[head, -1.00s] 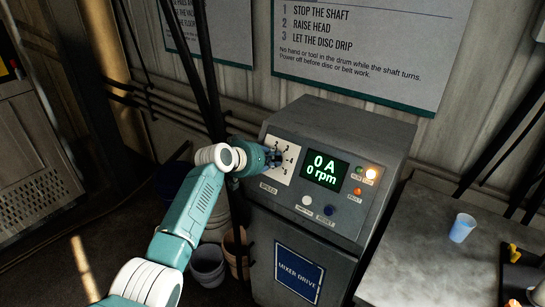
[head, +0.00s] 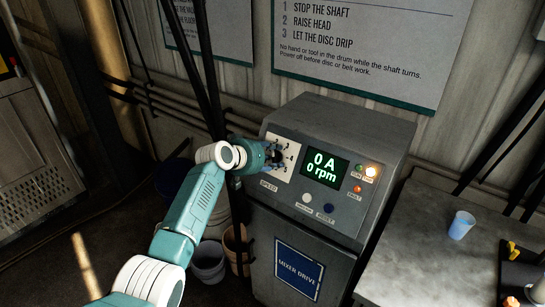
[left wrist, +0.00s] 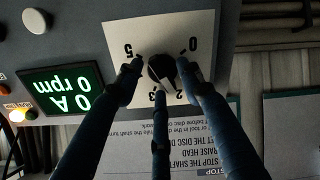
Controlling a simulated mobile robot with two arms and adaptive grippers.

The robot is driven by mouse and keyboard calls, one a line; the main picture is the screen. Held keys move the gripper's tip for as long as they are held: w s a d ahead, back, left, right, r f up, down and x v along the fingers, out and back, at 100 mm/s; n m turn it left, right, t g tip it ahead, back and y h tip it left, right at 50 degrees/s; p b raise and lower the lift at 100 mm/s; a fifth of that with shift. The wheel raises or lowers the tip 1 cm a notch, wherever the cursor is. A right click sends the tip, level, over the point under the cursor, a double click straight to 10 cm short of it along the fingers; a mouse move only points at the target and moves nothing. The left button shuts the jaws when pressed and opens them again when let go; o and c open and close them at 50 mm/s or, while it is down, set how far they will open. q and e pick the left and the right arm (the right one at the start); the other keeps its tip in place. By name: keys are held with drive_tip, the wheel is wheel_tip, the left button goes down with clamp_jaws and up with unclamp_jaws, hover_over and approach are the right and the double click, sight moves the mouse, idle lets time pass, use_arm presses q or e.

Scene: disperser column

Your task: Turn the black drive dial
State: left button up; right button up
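The black drive dial (left wrist: 161,68) sits on a white numbered plate (left wrist: 115,45) marked SPEED on the front of the mixer drive cabinet (head: 345,125). My left gripper (head: 274,156) is at the dial, and its hand hides part of the plate in the head view. In the left wrist view its dark fingers (left wrist: 160,75) are spread around the dial, two at the sides and one across the numbers. Narrow gaps seem to show between the side fingertips and the dial; contact is unclear. The green display (head: 324,168) reads 0 A, 0 rpm. My right gripper is out of view.
A white button (head: 306,198) and a dark blue button (head: 329,208) sit below the display. A grey bench (head: 425,255) with a blue cup (head: 461,225) stands at right. Buckets (head: 208,262) stand below my left arm.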

use_arm(q)
drive_tip(key=v, duration=1.2)
drive_tip(key=s+a+f+n+g+y+b, duration=0.1)
drive_tip(key=s+a+f, duration=0.2)
drive_tip(key=f, duration=1)
drive_tip(key=s+a+f+g+y+b, duration=0.15)
drive_tip(key=s+f, duration=0.25)
drive_tip(key=f, duration=0.8)
drive_tip(key=s+a+f+n+y, duration=0.1)
drive_tip(key=s+a+f, duration=0.25)
drive_tip(key=f, duration=0.95)
drive_tip(key=s+a+f+g+y+b, duration=0.1)
drive_tip(key=s+a+f, duration=0.1)
drive_tip(key=s+f, duration=0.65)
drive_tip(key=s+a+f+g+y+b, duration=0.1)
drive_tip(key=s+a+f, duration=0.2)
drive_tip(key=s+f, duration=0.6)
drive_tip(key=s+a+f+g, duration=0.1)
drive_tip(key=s+f, duration=0.4)
drive_tip(key=s, duration=0.7)
drive_tip(key=s+a+f+m+g+y+b, duration=0.1)
drive_tip(key=s+f, duration=0.5)
drive_tip(key=s, duration=0.6)
drive_tip(key=s+a+f+m+g, duration=0.1)
drive_tip(key=s+f, duration=0.4)
drive_tip(key=s, duration=0.8)
drive_tip(key=shift+a+f+g+b, duration=0.3)
drive_tip(key=shift+a+g, duration=0.25)
drive_tip(key=shift+a, duration=0.3)
